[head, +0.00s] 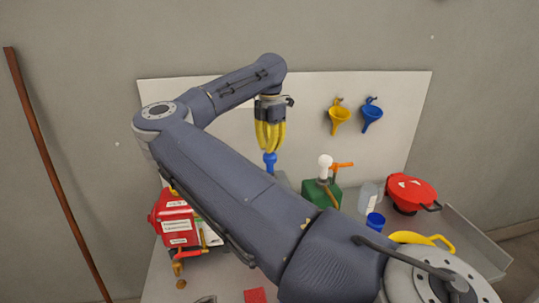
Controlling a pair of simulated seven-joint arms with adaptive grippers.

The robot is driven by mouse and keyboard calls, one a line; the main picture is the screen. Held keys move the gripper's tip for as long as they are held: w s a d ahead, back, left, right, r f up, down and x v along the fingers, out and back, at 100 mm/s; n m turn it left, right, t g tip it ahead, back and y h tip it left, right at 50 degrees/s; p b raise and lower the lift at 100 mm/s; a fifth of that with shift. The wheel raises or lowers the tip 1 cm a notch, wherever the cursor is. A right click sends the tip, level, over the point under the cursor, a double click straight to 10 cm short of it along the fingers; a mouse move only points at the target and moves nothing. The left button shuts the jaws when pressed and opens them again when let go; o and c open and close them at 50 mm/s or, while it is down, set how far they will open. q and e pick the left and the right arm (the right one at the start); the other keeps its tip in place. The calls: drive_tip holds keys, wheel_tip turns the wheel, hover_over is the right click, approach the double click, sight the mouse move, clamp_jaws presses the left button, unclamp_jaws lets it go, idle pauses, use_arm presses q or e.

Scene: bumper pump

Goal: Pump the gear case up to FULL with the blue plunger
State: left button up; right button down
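A blue plunger (270,160) stands upright behind my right arm; its round blue top shows, and its lower part is hidden by the arm. My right gripper (269,150) points down with yellow fingers drawn in close together right at the plunger's top. I cannot tell whether the fingers grip the top or only touch it. A red case (176,222) with white labels, which looks like the gear case, stands at the left of the bench, partly covered by my arm. Its fill level cannot be read. My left gripper is not in view.
A green container (313,195) with a white knob and orange spout stands right of the plunger. Further right are a blue cup (375,221), a clear bottle (367,196) and a red lidded pan (411,192).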

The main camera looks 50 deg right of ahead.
sight(270, 160)
idle(0.6)
drive_tip(key=shift+f, duration=2.65)
drive_tip(key=shift+r, duration=2.65)
drive_tip(key=shift+f, duration=0.1)
drive_tip(key=shift+f, duration=2.55)
drive_tip(key=shift+r, duration=2.65)
